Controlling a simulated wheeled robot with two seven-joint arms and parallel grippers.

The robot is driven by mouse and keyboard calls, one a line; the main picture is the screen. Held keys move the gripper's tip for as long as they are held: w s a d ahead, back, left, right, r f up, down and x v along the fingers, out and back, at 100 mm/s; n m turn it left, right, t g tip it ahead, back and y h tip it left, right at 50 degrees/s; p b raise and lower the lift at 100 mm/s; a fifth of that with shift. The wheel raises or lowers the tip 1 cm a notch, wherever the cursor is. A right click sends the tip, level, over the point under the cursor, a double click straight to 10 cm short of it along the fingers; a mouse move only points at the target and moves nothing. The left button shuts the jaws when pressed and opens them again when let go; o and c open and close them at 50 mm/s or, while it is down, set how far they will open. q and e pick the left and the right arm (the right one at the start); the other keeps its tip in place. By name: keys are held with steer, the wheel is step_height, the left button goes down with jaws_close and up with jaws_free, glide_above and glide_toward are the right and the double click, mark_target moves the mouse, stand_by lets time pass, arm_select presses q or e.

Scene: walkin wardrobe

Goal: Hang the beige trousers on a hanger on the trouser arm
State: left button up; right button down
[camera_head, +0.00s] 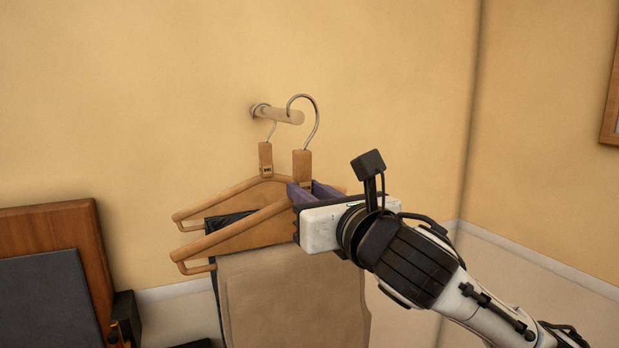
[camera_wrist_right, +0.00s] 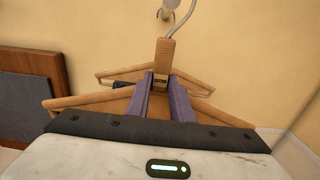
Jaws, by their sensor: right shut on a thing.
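The beige trousers (camera_head: 295,295) hang folded over the bar of a wooden hanger (camera_head: 240,228). My right gripper (camera_head: 305,192) is shut on this hanger just below its neck; its purple fingers also show in the right wrist view (camera_wrist_right: 160,103). The hanger's metal hook (camera_head: 316,115) is at the outer end of the wooden trouser arm (camera_head: 283,115), which sticks out from the wall. Whether the hook touches the arm I cannot tell. Behind it, a second wooden hanger (camera_head: 225,196) with dark trousers (camera_head: 226,222) hangs on the arm. My left gripper is not in view.
A wooden panel (camera_head: 60,225) with a dark grey face (camera_head: 45,300) stands at the lower left. A picture frame (camera_head: 610,100) is at the right edge. The wall around the trouser arm is bare, with a room corner to the right.

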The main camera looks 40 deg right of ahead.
steer(key=x, duration=0.7)
steer(key=shift+w+d+f+b, duration=0.15)
steer(key=shift+w+f+b, duration=0.15)
steer(key=shift+f, duration=0.1)
stand_by(0.4)
